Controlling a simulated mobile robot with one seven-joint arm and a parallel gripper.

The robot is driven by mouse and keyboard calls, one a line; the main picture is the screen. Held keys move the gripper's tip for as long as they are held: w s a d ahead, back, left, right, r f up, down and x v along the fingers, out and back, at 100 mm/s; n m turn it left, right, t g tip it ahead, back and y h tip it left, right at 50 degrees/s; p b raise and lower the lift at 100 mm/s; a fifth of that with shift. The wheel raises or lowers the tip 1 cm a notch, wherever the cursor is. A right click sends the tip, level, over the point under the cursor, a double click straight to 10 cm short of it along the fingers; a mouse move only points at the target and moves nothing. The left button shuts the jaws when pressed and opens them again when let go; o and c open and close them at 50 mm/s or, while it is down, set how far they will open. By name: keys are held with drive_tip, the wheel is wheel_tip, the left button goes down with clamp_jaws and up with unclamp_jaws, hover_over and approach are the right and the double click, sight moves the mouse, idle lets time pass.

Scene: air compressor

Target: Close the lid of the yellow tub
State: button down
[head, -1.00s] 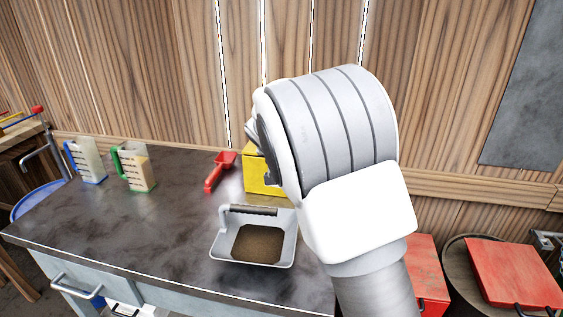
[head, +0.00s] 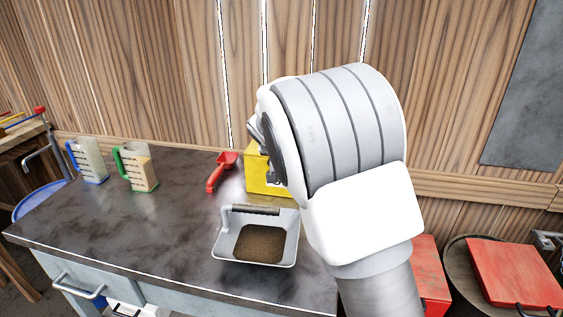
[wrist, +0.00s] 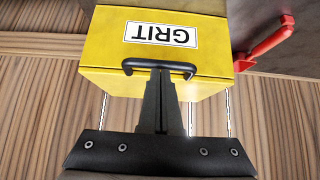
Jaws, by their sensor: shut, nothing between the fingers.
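The yellow tub (head: 258,172) stands at the back of the dark bench in the head view, largely hidden behind my arm. In the wrist view the tub (wrist: 108,50) shows a yellow face with a white GRIT label, upside down. A black bar handle (wrist: 185,70) sits along that face's lower edge. My gripper (wrist: 160,72) is shut and empty, its fingertips at the middle of the handle; I cannot tell whether they touch it. How far the lid is open is unclear. My fingertips are hidden in the head view.
A red scoop (head: 221,172) lies left of the tub. A grey pan with brown grit (head: 226,248) stands in front. Two measuring jugs, blue-handled (head: 90,160) and green-handled (head: 138,168), stand at left. The wooden wall (head: 160,70) is close behind the tub.

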drive_tip(key=s+f+v, duration=0.1)
drive_tip(key=v, duration=1.1)
drive_tip(key=s+d+r+g+y+p, duration=0.15)
drive_tip(key=s+d+r+p, duration=0.55)
drive_tip(key=s+d, duration=0.7)
drive_tip(key=s+d+r+n+p, duration=0.1)
drive_tip(key=s+p, duration=0.1)
drive_tip(key=s, duration=0.7)
drive_tip(key=s+r+n+g+p, duration=0.1)
drive_tip(key=s+r+p, duration=0.1)
drive_tip(key=s, duration=0.7)
drive_tip(key=shift+s+d, duration=0.3)
drive_tip(key=shift+d, duration=0.05)
drive_tip(key=shift+r, duration=0.1)
